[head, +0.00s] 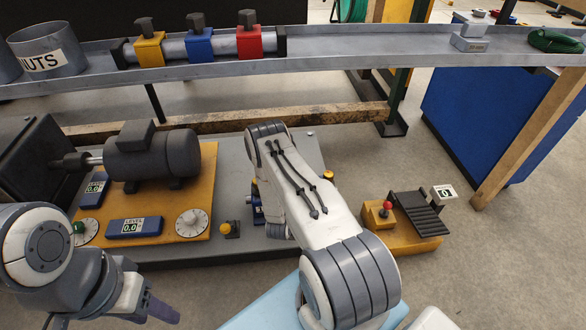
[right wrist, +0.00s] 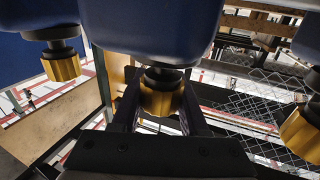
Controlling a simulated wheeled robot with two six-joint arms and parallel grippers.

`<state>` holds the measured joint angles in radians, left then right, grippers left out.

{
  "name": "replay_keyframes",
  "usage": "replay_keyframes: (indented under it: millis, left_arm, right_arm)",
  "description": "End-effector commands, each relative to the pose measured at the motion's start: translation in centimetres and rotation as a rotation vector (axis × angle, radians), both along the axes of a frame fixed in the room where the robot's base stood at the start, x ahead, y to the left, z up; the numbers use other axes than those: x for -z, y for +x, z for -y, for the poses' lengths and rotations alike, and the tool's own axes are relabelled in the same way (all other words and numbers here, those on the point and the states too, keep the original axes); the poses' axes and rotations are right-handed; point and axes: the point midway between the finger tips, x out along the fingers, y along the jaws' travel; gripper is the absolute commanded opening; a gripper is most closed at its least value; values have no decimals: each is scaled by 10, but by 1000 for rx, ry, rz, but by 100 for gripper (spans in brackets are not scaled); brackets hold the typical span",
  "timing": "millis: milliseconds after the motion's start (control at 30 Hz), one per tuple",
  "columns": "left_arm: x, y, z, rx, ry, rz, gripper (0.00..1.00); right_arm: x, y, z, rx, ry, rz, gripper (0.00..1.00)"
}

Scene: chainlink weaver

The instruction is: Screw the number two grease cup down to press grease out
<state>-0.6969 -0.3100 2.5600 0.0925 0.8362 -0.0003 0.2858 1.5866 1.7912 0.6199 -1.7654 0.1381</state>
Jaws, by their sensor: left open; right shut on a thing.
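In the right wrist view, brass grease cups hang below dark blue blocks: one at the left (right wrist: 62,66), one in the middle (right wrist: 160,95) and one at the right edge (right wrist: 302,130). My right gripper (right wrist: 158,112) has its two dark fingers around the middle cup, shut on it. The cup stands upright under a dark stem. No number is readable on any cup. My left gripper (head: 158,306) is open and empty at the lower left.
A dark motor (head: 152,155) stands on an orange plate with a white dial (head: 192,222) and level displays (head: 134,227) reading 0.0. A shelf (head: 350,50) with yellow, blue and red blocks crosses the back.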

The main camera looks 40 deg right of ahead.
Motion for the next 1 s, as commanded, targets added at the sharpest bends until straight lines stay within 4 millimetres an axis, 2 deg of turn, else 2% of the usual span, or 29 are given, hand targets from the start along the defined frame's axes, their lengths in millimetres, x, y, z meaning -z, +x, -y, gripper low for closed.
replay_keyframes:
  millis: [500, 800, 1000]
  left_arm:
    - [14, 0, 0, 0, 0, 0, 50]
    - [24, 0, 0, 0, 0, 0, 50]
    - [26, 0, 0, 0, 0, 0, 50]
  right_arm:
    - [4, -11, 5, 443, 3, -1, 0]
    - [3, -16, 6, 589, 3, -4, 0]
    - [2, -18, 6, 628, 2, -5, 0]
